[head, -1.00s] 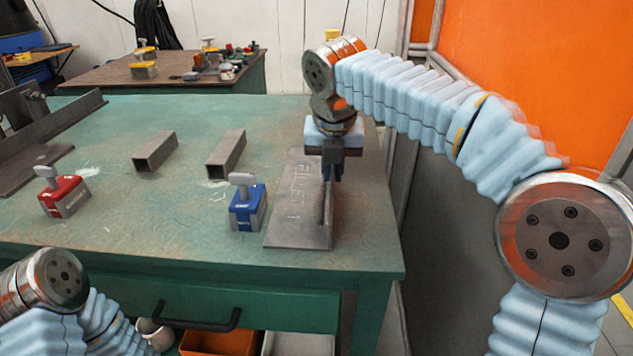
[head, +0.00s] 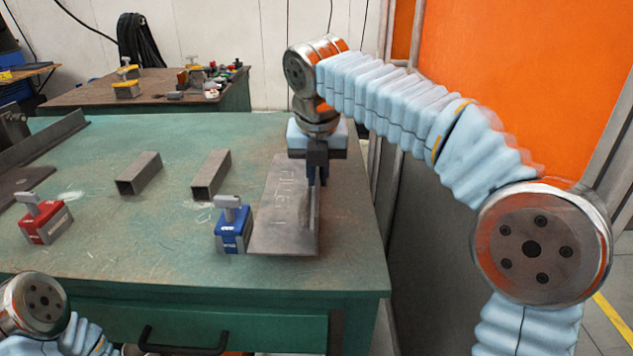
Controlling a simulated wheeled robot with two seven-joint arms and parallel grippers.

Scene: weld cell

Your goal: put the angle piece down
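A flat dark steel plate (head: 277,228) marked "FILLET 1" lies near the right end of the green table. The angle piece (head: 315,210) shows as a thin upright steel wall along the plate's right side. My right gripper (head: 317,178) points straight down over this wall, its fingers close together at the wall's far part and seemingly shut on it. The fingers hide part of the piece, and I cannot tell whether its underside touches the plate. Of my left arm only a joint and sleeve show at the lower left; its gripper is out of view.
A blue magnet block (head: 233,232) stands just left of the plate, and a red one (head: 45,222) farther left. Two square tubes (head: 139,175) (head: 211,175) lie behind them. The green table (head: 150,240) is bare between; its right edge is close to the plate.

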